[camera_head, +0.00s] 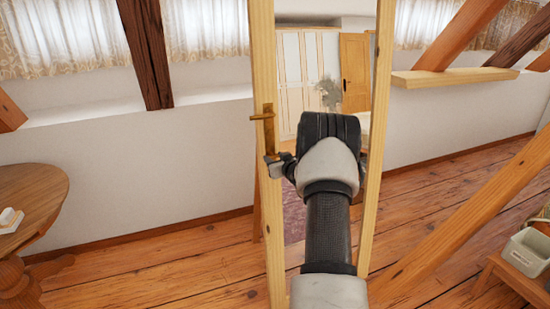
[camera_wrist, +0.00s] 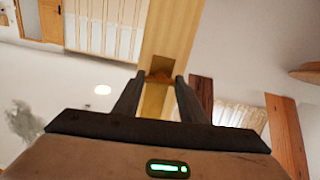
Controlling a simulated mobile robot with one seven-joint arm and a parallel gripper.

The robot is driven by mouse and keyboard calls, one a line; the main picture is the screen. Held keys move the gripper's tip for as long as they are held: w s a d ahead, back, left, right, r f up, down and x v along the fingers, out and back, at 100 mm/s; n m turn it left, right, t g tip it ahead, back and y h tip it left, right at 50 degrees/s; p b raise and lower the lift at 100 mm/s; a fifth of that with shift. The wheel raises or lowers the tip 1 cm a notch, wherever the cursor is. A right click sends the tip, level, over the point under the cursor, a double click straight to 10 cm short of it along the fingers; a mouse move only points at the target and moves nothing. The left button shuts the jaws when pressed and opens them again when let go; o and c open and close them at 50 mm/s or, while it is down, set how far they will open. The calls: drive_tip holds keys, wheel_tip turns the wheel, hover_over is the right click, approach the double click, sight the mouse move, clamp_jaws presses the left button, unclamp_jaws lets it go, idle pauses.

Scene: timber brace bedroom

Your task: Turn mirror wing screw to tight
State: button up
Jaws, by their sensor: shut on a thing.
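The mirror (camera_head: 290,75) stands upright in a pale wooden frame (camera_head: 377,120), partly hidden behind my arm. A brass fitting (camera_head: 268,130) is on the frame's left post. My gripper (camera_head: 273,158) is at that post, just below the visible brass. In the wrist view, my gripper (camera_wrist: 161,80) has its two dark fingers on either side of the brass wing screw (camera_wrist: 159,76), shut on it. A brass plate (camera_wrist: 162,64) shows just beyond the fingertips against the pale post. The fingers hide part of the screw, and its exact angle is hard to tell.
A round wooden table (camera_head: 40,190) stands at the left with a small white item (camera_head: 10,218) on it. Slanted timber braces (camera_head: 470,205) cross the right side. A pale basket (camera_head: 525,250) sits at the lower right. Plank floor (camera_head: 170,265) is open left of the mirror.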

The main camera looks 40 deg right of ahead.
idle(0.3)
drive_tip(key=o, duration=1.1)
drive_tip(key=shift+c, duration=0.2)
drive_tip(key=shift+s, duration=0.1)
drive_tip(key=p+v, duration=0.1)
drive_tip(key=v, duration=1.6)
drive_tip(key=shift+s+a, duration=0.1)
